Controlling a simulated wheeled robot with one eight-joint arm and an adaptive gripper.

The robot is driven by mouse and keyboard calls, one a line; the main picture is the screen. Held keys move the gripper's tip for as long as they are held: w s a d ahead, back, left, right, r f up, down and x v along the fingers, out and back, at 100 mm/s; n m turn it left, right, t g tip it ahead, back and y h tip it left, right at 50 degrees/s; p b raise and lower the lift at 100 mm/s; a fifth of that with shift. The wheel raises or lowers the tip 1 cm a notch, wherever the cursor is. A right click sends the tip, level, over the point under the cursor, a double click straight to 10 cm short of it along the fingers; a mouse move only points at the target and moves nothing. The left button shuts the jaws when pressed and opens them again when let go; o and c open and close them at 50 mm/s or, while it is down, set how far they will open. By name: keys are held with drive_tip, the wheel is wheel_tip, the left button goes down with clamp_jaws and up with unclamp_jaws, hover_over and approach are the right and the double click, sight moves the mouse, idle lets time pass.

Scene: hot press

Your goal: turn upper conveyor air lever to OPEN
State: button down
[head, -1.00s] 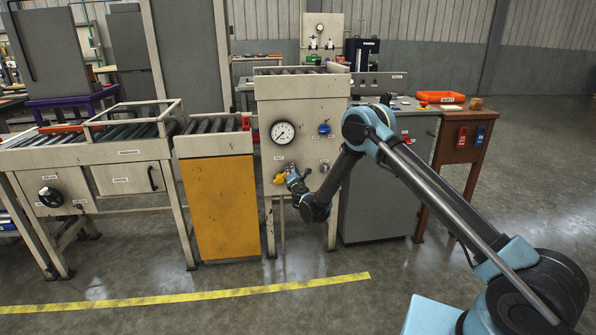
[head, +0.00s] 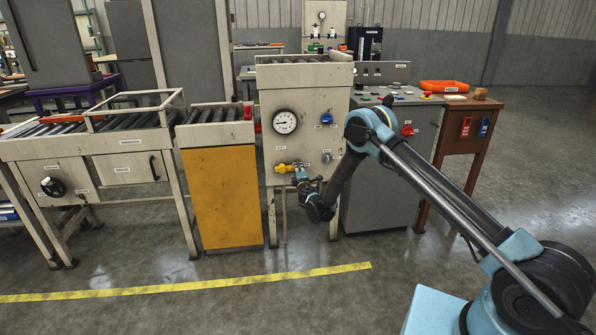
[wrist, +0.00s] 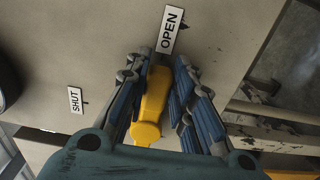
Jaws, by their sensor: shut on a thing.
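The yellow air lever (head: 284,167) is on the front of the pale upper conveyor panel (head: 280,104), below a round gauge. In the wrist view the lever (wrist: 153,100) lies between the blue-grey fingers of my gripper (wrist: 162,66), with its far end near the OPEN label (wrist: 170,30). The SHUT label (wrist: 75,100) is off to the left there. My gripper (head: 302,173) is shut on the lever, and its fingers hide the lever's sides. In the head view the lever lies roughly level.
A pressure gauge (head: 284,122) sits above the lever. A blue knob (head: 326,118) and a grey knob (head: 327,157) are to its right. A yellow cabinet (head: 223,197) stands left of the panel. A grey control console (head: 385,185) stands right. The floor in front is clear.

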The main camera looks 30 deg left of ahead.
drive_tip(key=shift+d+f, duration=0.15)
drive_tip(key=shift+d, duration=0.1)
drive_tip(key=c, duration=1.4)
unclamp_jaws()
drive_tip(key=shift+w, duration=0.1)
drive_tip(key=shift+o, duration=0.2)
drive_tip(key=shift+a, duration=0.1)
drive_tip(key=v, duration=1.2)
